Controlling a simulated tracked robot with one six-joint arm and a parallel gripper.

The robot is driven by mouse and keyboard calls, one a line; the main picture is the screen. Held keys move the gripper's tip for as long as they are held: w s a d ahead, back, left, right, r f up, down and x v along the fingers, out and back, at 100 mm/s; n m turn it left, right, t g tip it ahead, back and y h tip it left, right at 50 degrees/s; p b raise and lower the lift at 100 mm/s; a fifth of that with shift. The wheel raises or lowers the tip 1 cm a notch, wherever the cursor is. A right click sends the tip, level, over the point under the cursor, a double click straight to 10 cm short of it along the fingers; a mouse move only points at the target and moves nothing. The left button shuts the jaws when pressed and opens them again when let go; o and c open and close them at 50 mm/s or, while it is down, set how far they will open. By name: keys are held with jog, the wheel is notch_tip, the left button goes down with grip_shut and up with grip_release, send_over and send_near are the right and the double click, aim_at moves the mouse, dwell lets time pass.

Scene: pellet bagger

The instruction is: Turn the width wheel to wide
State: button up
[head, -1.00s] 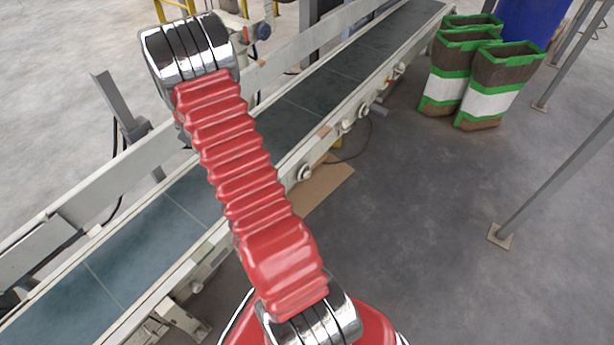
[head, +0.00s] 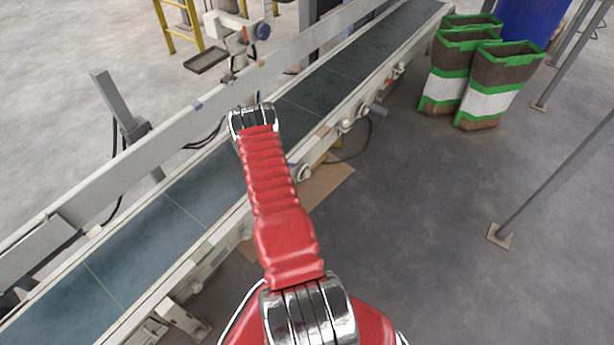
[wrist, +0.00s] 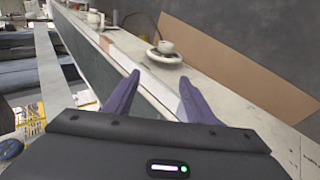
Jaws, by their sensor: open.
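In the wrist view a pale round wheel with a raised hub (wrist: 164,53) sits at the conveyor's side rail, just beyond my fingertips. My gripper (wrist: 160,78) has its two purple fingers apart, with nothing between them. The wheel is ahead of the gap, and the fingers appear not to touch it. In the head view a pale round wheel (head: 303,172) shows on the conveyor's near side, close to my arm. My gripper is hidden behind my arm there. I cannot read any width mark.
The conveyor belt (head: 165,225) runs diagonally between pale rails. A cardboard sheet (head: 328,182) lies on the floor beside it. Several filled bags (head: 492,88) stand at the back right, near a blue drum (head: 535,18). A grey post (head: 555,185) stands right. The floor between is clear.

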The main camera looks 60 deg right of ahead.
aim_at(307, 176)
jog(key=s+f, duration=0.2)
jog(key=s, duration=0.1)
jog(key=shift+d+f+g, duration=0.15)
jog(key=shift+f+g, duration=0.05)
jog(key=shift+g, duration=0.2)
jog(key=shift+x, duration=6.9)
jog(key=c, duration=1)
